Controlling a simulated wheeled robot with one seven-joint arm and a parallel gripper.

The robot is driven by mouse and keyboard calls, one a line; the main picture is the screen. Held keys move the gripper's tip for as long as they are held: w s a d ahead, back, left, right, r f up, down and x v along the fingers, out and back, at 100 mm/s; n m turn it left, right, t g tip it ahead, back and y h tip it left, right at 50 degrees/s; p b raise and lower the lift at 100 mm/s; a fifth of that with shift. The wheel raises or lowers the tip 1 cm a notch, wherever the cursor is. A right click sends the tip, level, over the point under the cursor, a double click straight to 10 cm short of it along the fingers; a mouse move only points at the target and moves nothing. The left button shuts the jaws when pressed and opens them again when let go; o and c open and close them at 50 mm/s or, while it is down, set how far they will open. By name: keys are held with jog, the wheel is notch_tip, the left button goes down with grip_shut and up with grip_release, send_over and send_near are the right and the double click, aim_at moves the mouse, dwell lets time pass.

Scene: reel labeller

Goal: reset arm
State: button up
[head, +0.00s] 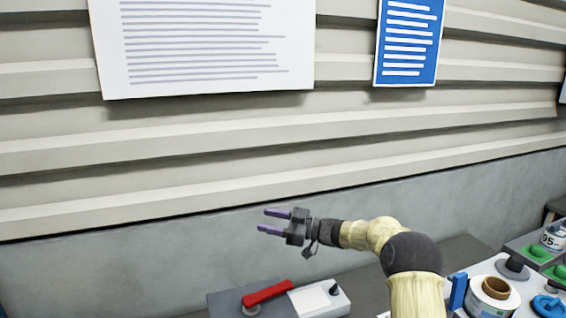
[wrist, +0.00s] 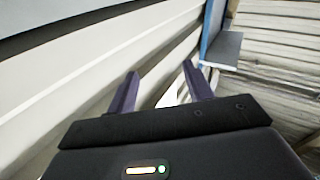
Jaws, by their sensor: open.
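My gripper (head: 268,221) is in the middle of the head view, held in the air in front of the wall and above the bench. Its two purple fingers point left and stand apart with nothing between them. My cream and dark arm reaches it from the lower right. In the wrist view my gripper (wrist: 158,92) shows both fingers spread, with ribbed wall panels and a pale patch beyond them. Neither finger touches anything.
A device with a red lever (head: 268,292) sits on the bench below my gripper. At lower right are a label reel (head: 484,306), a blue knob (head: 549,306) and green buttons (head: 538,252). A white sheet (head: 205,45) and a blue sign (head: 408,42) hang on the wall.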

jog(key=s+d+f+m+t+h, duration=0.2)
jog(key=s+d+m+t+h, duration=0.15)
jog(key=d+m+h, duration=0.35)
jog(key=s+d+f+m+t+h, duration=0.3)
jog(key=s+d+m+h, duration=0.15)
jog(key=h, duration=0.35)
jog(key=s+d+f+m+g+h, duration=0.1)
jog(key=s+d+f+m+g, duration=0.1)
jog(key=s, duration=0.7)
jog(key=s+d+f+m+g+h, duration=0.1)
jog(key=s+d+f+g, duration=0.1)
jog(key=s, duration=0.7)
jog(key=s+d+f+m+g+h, duration=0.1)
jog(key=s+d+f+m+g, duration=0.1)
jog(key=s, duration=0.8)
jog(key=shift+d+f+m+g+h, duration=0.35)
jog(key=shift+d+f+g, duration=0.2)
jog(key=shift+f+g, duration=0.4)
jog(key=shift+s, duration=0.1)
